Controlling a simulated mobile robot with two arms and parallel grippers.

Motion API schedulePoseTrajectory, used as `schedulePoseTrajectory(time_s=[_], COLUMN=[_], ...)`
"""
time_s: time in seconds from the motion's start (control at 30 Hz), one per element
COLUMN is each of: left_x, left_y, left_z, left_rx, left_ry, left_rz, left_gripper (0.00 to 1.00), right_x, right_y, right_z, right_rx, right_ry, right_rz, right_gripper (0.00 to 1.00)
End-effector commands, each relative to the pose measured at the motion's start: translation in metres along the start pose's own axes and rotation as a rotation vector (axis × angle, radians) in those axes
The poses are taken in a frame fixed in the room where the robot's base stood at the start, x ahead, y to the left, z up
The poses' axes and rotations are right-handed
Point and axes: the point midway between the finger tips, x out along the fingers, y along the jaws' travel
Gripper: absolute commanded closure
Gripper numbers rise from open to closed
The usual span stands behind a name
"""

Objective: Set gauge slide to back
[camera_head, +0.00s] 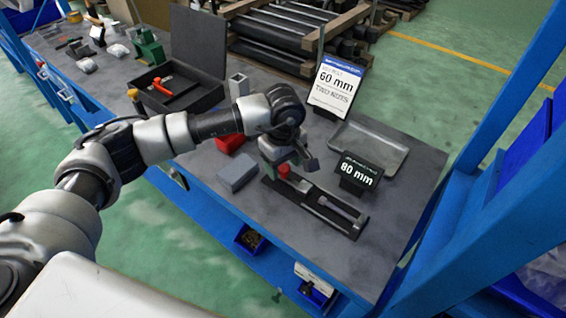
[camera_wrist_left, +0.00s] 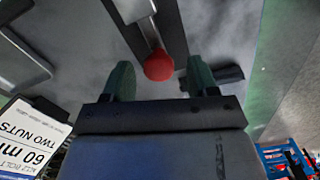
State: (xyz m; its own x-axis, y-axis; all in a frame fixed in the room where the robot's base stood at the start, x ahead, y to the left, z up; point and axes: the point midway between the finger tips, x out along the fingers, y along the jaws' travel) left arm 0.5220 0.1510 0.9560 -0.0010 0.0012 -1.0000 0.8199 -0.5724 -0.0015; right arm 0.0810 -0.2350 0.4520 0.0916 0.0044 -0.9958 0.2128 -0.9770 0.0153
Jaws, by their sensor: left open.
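The gauge (camera_head: 352,229) is a dark rail on the grey bench, with a red knob (camera_head: 284,171) at its left end and a light grey bar (camera_head: 340,207) along it. My left gripper (camera_head: 291,166) is over the knob end, pointing down. In the left wrist view its two green fingers stand apart, and the red knob (camera_wrist_left: 158,65) shows between and just beyond them. I see no clear contact. Part of the gauge's left end is hidden by the gripper. A black sign reading 80 mm (camera_head: 358,175) stands behind the gauge. My right gripper is not in view.
A white sign reading 60 mm (camera_head: 336,88) and a shallow grey tray (camera_head: 370,147) stand behind. A grey block (camera_head: 237,173) and a red bin (camera_head: 230,143) sit left of the gauge. An open black case (camera_head: 192,70) is farther back. Blue posts stand at the right.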

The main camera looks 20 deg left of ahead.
Motion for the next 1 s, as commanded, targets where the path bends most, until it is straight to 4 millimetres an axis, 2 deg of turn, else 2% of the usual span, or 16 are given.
schedulePoseTrajectory(time_s=[0.17,0.4,0.6,0.73,1.0], left_x=[-0.023,-0.072,-0.099,-0.105,-0.106], left_y=[0.001,0.001,0.000,-0.001,-0.001], left_z=[-0.001,-0.002,-0.002,-0.002,-0.001], left_rx=[-0.001,-0.002,-0.002,-0.002,-0.002], left_ry=[0.003,0.003,0.003,0.001,0.001], left_rz=[0.006,0.006,0.003,0.001,0.001], left_gripper=[0.42,0.42,0.42,0.42,0.42], right_x=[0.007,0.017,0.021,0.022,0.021], right_y=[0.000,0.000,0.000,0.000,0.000], right_z=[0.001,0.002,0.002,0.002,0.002], right_rx=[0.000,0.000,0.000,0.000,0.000], right_ry=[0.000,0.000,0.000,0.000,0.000], right_rz=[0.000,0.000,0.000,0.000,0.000], right_gripper=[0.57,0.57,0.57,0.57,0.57])
